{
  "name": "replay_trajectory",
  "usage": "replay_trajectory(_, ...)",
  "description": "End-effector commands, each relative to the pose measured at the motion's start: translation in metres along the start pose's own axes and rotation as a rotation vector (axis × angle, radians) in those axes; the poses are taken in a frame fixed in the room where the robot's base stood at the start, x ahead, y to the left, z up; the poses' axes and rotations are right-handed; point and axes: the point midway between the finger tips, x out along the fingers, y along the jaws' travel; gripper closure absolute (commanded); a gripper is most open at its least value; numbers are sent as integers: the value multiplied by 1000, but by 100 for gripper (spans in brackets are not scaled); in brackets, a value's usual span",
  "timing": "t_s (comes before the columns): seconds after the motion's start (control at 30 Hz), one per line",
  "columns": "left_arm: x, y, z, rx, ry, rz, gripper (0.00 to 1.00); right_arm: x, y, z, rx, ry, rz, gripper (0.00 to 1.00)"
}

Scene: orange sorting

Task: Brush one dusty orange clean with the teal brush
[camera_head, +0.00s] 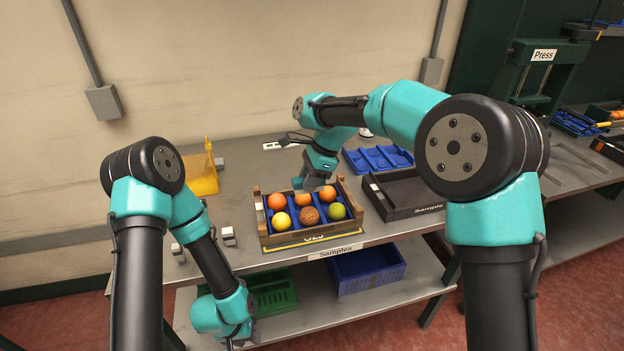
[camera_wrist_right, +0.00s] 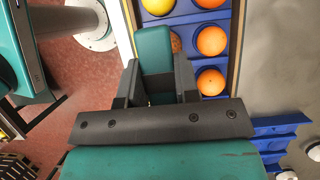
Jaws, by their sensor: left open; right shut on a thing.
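The dusty orange (camera_head: 309,215), brown and rough, sits in the front middle compartment of the wooden crate (camera_head: 313,237) with blue dividers. In the right wrist view the dusty orange (camera_wrist_right: 176,42) is mostly hidden behind the teal brush (camera_wrist_right: 154,50). My right gripper (camera_head: 318,166) is shut on the teal brush, above the back part of the crate. It also shows at the middle of the right wrist view (camera_wrist_right: 155,85). Whether the brush touches any fruit cannot be told. My left gripper (camera_head: 240,338) is open, low in front of the table; its fingers are barely visible.
The crate also holds clean oranges (camera_head: 277,201), a yellow fruit (camera_head: 281,221) and a green fruit (camera_head: 336,211). A black tray (camera_head: 408,197) and a blue tray (camera_head: 378,159) stand to the right. A yellow holder (camera_head: 203,180) stands at the left. Bins sit on the lower shelf.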

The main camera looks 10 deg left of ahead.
Motion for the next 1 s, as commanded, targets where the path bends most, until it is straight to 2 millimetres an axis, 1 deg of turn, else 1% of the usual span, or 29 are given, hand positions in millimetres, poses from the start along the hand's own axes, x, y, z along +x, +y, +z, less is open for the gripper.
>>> replay_trajectory(0.27,0,0,0,0,0,0,57,7,0,-3,0,0,0,94)
replay_trajectory(0.8,0,0,0,0,0,0,57,44,0,-20,0,0,1,94)
replay_trajectory(1.0,0,0,0,0,0,0,57,53,0,-24,0,0,0,94)
